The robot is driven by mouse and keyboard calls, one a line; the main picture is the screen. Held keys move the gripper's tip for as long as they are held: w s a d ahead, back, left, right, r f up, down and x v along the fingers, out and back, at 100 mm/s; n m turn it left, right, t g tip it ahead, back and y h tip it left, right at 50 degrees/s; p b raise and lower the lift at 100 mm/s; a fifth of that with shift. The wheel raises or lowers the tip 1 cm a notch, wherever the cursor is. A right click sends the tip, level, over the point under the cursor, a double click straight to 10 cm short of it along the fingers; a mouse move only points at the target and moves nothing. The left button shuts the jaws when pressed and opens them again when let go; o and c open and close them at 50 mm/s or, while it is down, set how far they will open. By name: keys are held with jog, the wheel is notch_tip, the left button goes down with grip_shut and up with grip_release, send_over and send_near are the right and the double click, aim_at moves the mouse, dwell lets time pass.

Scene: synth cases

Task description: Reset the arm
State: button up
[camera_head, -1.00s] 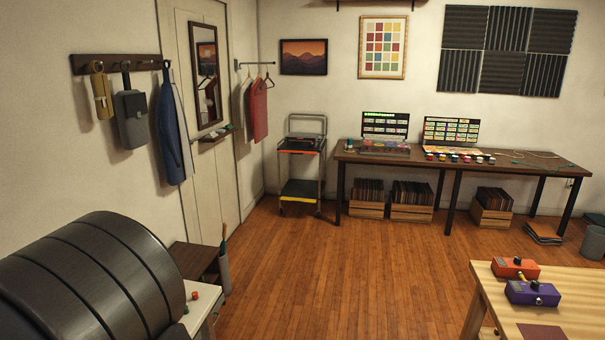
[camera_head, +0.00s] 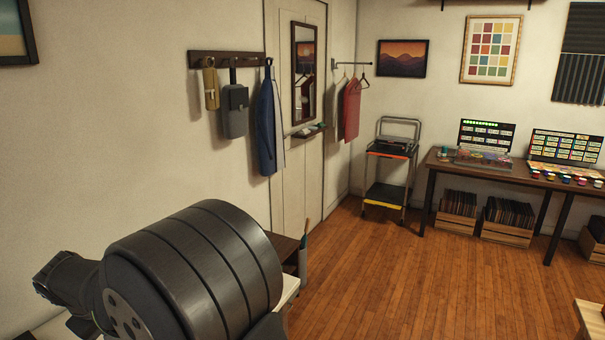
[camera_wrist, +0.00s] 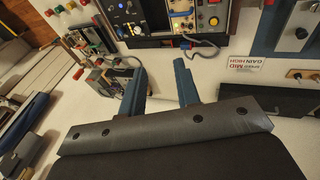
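My gripper (camera_wrist: 160,85) shows in the wrist view with its two blue-grey fingers apart and nothing between them. A white surface shows in the gap. Beyond the fingertips is a panel of electronic units with knobs and cables (camera_wrist: 160,20). In the head view, my dark, thick arm fills the lower left foreground; my gripper cannot be made out there.
Small devices (camera_wrist: 105,75) stand left of the fingers, and a printed label (camera_wrist: 243,70) lies to the right. In the head view, a trolley (camera_head: 390,170) and a long desk (camera_head: 510,177) stand at the back. The wooden floor (camera_head: 400,275) between is clear.

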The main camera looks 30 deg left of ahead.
jog(key=x, duration=0.6)
jog(key=w+v, duration=0.1)
jog(key=v, duration=0.9)
jog(key=w+d+f+m+g+h, duration=0.1)
jog(key=w+f+m+g, duration=0.2)
jog(key=w, duration=0.6)
jog(key=w+f+m+g+h, duration=0.15)
jog(key=w+f, duration=0.25)
jog(key=w, duration=0.5)
jog(key=shift+g+y, duration=0.35)
jog(key=f, duration=0.5)
jog(key=s+f, duration=0.1)
jog(key=f, duration=1)
jog(key=shift+s+a+f, duration=0.15)
jog(key=shift+s+f, duration=0.25)
jog(key=shift+a+f, duration=0.1)
jog(key=shift+f, duration=0.3)
jog(key=shift+a+r+h, duration=0.1)
jog(key=shift+r+h, duration=0.05)
jog(key=shift+h, duration=0.35)
